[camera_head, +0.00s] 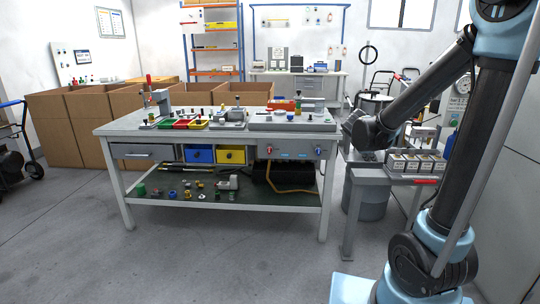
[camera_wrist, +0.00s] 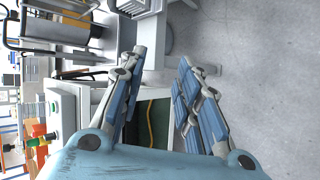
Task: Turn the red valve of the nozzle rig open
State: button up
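The head view shows a grey panel (camera_head: 293,150) on the workbench's front right, with a small red valve-like part (camera_head: 269,149) and a blue one (camera_head: 317,151). I cannot tell for sure that this is the nozzle rig. My gripper (camera_head: 352,128) is right of the workbench, at about tabletop height, apart from the red part. The wrist view shows my gripper (camera_wrist: 163,57) open, its two fingers spread with nothing held. A yellow hose (camera_wrist: 150,122) shows beyond the fingers. I cannot make out the red valve in the wrist view.
The workbench (camera_head: 120,131) carries several trays and fittings. A black tank (camera_head: 284,176) with a hose lies on its lower shelf. A side table (camera_head: 360,173) with a tray of boxes (camera_head: 416,162) stands at the right. Cardboard boxes (camera_head: 55,130) stand behind. The front floor is clear.

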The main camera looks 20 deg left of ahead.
jog(key=w+a+f+n+t+y, duration=0.1)
jog(key=w+a+n+t, duration=0.2)
jog(key=a, duration=0.5)
jog(key=w+a+f+n+y, duration=0.1)
jog(key=w+a+f+n, duration=0.1)
jog(key=w+a+n, duration=0.35)
jog(key=w+a+f+n+t, duration=0.1)
jog(key=a+n+t, duration=0.1)
jog(key=a, duration=0.7)
jog(key=s+a+f+n+t+y, duration=0.15)
jog(key=a+f+n, duration=0.25)
jog(key=a, duration=0.4)
jog(key=s+a+f+n+t+y, duration=0.1)
jog(key=s+a+f+n+y, duration=0.2)
jog(key=a, duration=0.4)
jog(key=s+a+f+n+t+y, duration=0.1)
jog(key=a+f+n+y, duration=0.1)
jog(key=a+f+n, duration=0.45)
jog(key=w+a+r, duration=0.1)
jog(key=w+a, duration=0.1)
jog(key=w, duration=0.6)
jog(key=w+a+r+m, duration=0.1)
jog(key=w+a, duration=0.2)
jog(key=w, duration=0.6)
jog(key=shift+a+r+m, duration=0.3)
jog(key=shift+r, duration=0.1)
grip_shut()
